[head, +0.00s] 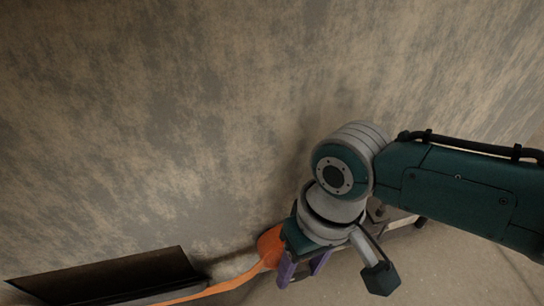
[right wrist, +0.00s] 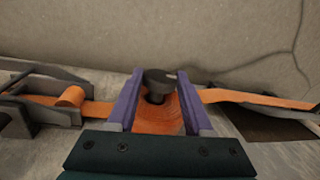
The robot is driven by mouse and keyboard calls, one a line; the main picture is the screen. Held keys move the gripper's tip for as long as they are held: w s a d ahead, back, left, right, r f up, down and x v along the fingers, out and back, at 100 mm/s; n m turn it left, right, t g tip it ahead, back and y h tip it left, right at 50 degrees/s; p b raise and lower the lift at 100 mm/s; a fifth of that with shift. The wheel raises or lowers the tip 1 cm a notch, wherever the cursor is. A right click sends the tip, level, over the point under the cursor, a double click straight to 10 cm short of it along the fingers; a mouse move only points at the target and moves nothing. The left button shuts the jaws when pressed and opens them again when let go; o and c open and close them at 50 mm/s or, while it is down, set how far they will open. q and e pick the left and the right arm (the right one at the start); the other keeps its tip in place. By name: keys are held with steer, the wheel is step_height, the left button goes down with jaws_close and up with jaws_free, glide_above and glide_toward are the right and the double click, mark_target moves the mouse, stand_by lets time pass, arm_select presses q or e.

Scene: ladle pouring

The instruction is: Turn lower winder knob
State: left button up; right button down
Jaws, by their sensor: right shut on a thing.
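The winder knob (right wrist: 157,80) is a dark round piece in the right wrist view, with an orange strap coil (right wrist: 160,118) around and below it. My right gripper (right wrist: 160,75) has a purple finger on each side of the knob, with the tips close against it, and is shut on it. In the head view the right gripper (head: 301,268) points down at the bottom middle, beside the orange coil (head: 270,247). The knob is hidden there. My left gripper is in neither view.
An orange strap (right wrist: 235,97) runs from the coil to a dark plate (right wrist: 268,125) on the right. A grey bracket (right wrist: 45,105) with a small orange roll (right wrist: 70,97) stands on the left. A mottled wall (head: 170,120) rises behind; pale floor (head: 450,275) lies at lower right.

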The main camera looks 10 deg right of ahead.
steer(key=shift+d, duration=0.1)
steer(key=shift+s+y, duration=0.1)
steer(key=shift+y, duration=0.6)
steer(key=shift+d+f+y, duration=0.1)
steer(key=shift+y, duration=0.2)
steer(key=y+b, duration=0.2)
steer(key=shift+d+f+y, duration=0.15)
steer(key=shift+f+y, duration=0.05)
steer(key=shift+y, duration=0.2)
steer(key=shift+r+y, duration=0.1)
steer(key=shift+y, duration=0.8)
steer(key=shift+y, duration=0.3)
steer(key=shift+c, duration=1.7)
jaws_free()
